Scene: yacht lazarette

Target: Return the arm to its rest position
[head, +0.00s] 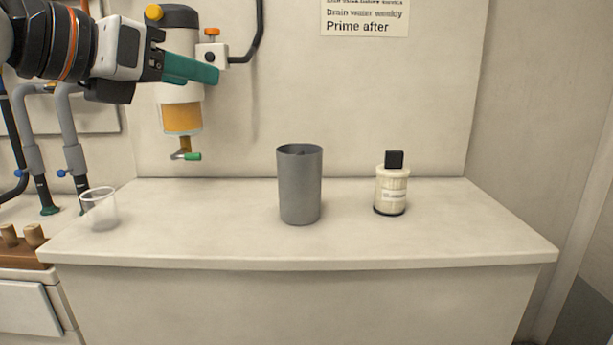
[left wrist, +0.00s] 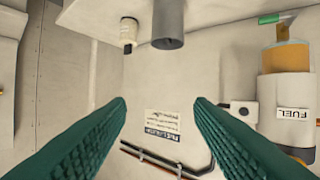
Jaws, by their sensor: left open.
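My left gripper (head: 190,68) is raised at the upper left of the head view, in front of the fuel filter unit (head: 181,118) on the wall. In the left wrist view its two green fingers (left wrist: 160,104) are spread apart with nothing between them. The wrist picture appears upside down and faces the wall. The arm comes in from the upper left, clear of the counter. My right gripper is in neither view.
A grey cup (head: 300,185) stands mid-counter (head: 220,245), with a black-capped white bottle (head: 391,190) to its right. A clear cup (head: 100,209) stands at the left. Hoses (head: 70,130) run beside the filter. A notice (head: 364,18) is on the wall. The counter's front is free.

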